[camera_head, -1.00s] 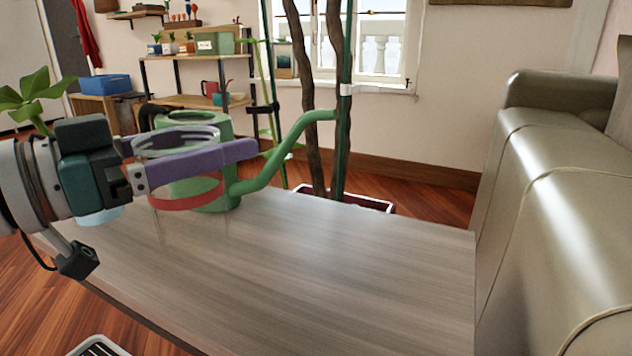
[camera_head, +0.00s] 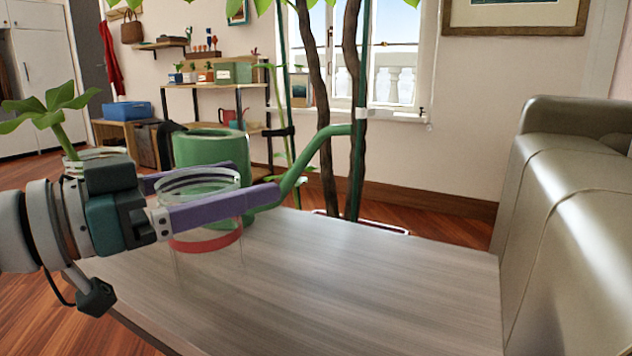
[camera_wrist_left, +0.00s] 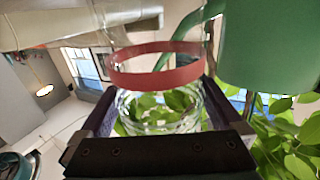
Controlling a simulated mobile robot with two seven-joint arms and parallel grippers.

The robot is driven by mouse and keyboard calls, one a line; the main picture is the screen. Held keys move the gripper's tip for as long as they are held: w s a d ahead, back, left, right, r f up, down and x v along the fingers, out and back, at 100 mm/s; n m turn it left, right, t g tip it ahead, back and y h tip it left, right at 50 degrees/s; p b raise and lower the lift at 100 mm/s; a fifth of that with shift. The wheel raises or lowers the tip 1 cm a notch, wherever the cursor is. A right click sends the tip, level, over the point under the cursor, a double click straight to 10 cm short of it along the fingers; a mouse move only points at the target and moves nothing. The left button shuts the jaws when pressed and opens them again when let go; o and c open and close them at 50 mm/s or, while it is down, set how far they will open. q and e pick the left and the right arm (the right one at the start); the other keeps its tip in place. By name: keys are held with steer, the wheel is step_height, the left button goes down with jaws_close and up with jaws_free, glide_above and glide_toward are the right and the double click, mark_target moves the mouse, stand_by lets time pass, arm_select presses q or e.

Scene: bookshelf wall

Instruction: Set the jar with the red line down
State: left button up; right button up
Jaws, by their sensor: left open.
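The jar with the red line (camera_head: 205,242) is clear glass with a red band near its base. It is upright at the table's left part, in front of the green watering can. Its base looks to be at the tabletop, but a small gap cannot be ruled out. My left gripper (camera_head: 258,184) is open, its purple fingers on either side of the jar. In the left wrist view the jar's red band (camera_wrist_left: 155,66) shows beyond the fingers. The far finger is partly hidden behind the jar. My right gripper is not in view.
The green watering can (camera_head: 212,150) stands close behind the jar, its spout reaching right. A leafy plant (camera_head: 55,115) rises from a glass vessel behind my left wrist. The grey table (camera_head: 370,280) is clear to the right. A sofa (camera_head: 575,200) stands at the right.

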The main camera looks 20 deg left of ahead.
mark_target(162, 197)
arm_select(q)
steer(key=p+v, duration=0.2)
steer(key=v, duration=1)
steer(key=shift+r, duration=0.1)
